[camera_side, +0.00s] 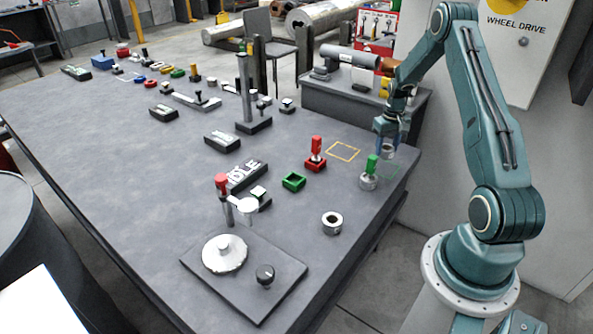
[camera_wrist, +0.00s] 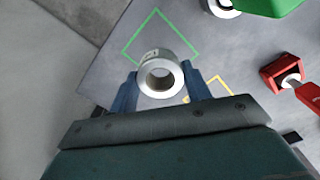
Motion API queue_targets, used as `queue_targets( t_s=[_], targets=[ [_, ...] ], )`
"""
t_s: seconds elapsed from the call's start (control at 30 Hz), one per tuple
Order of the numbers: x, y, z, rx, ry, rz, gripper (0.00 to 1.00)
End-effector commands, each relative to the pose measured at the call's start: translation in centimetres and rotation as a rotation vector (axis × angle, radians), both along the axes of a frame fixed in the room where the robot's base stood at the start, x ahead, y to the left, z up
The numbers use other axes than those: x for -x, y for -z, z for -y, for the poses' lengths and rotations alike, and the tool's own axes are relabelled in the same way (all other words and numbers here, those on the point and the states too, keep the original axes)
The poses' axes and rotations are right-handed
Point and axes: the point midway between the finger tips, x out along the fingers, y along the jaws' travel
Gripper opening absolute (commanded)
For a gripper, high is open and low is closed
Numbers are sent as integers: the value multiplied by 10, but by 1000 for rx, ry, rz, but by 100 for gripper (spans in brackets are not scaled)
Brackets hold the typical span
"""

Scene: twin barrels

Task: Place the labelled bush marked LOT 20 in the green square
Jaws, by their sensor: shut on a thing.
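My gripper (camera_side: 388,137) is shut on a grey metal bush (camera_side: 387,149), a short ring with a hole through it. In the wrist view the bush (camera_wrist: 160,73) sits between the two blue fingers, with a small label on its side that is too small to read. The green square outline (camera_wrist: 139,30) lies on the table just beyond the bush in that view. In the side view the green square (camera_side: 391,169) is partly hidden, and the bush appears above the table, near the square's far side.
A green-topped piece with a round metal base (camera_side: 368,182) stands beside the green square. A yellow square outline (camera_side: 343,151) and a red-topped piece in a red base (camera_side: 315,154) are to the left. Another metal ring (camera_side: 332,222) lies nearer the front.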

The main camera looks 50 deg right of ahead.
Motion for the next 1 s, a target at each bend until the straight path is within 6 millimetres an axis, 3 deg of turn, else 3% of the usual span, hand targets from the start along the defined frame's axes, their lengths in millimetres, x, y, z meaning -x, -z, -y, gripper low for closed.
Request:
queue_targets(
  t_s=[0.37,0.7,1.0],
  targets=[
    [0,9,0,0,0,0,14],
    [0,44,0,0,0,0,14],
    [0,46,0,2,0,1,14]
  ],
)
